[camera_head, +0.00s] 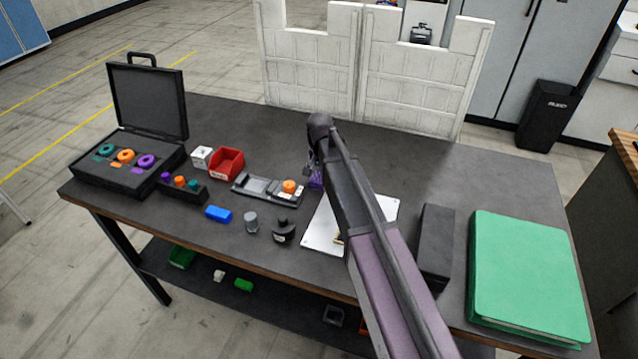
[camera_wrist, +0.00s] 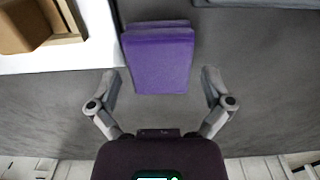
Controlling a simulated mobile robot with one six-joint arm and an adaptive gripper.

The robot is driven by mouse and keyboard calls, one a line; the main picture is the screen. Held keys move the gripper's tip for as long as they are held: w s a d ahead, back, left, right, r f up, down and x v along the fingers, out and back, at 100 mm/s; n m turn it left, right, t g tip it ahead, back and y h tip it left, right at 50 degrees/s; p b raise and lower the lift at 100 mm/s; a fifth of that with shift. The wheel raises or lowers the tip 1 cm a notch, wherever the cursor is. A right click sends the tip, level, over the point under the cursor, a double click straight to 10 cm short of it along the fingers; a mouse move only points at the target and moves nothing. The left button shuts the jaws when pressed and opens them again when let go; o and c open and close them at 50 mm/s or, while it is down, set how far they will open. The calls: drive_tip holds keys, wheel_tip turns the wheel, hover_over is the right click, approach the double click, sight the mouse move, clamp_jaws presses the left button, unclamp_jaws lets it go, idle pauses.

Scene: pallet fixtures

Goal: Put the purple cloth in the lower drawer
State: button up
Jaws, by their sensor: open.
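The purple cloth (camera_wrist: 160,60) lies folded on the dark table top in the wrist view. In the head view only a small purple part of it (camera_head: 316,179) shows beside my arm. My gripper (camera_wrist: 161,76) is open and empty, with one finger at each side of the cloth's near end and gaps between. In the head view my gripper (camera_head: 312,165) is over the table's middle, partly hidden by my arm. I cannot make out a lower drawer in either view.
A white board (camera_head: 322,228) lies beside the cloth, partly behind my arm. A black box (camera_head: 436,240) and green binder (camera_head: 525,270) are at right. A grey tray (camera_head: 258,188), red bin (camera_head: 227,163) and open black case (camera_head: 148,100) are at left. The back right table is clear.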

sight(320, 176)
idle(0.4)
drive_tip(key=c, duration=1.1)
drive_tip(key=shift+c, duration=0.2)
drive_tip(key=shift+r, duration=0.15)
wheel_tip(320, 176, up, 10)
drive_tip(key=p, duration=1)
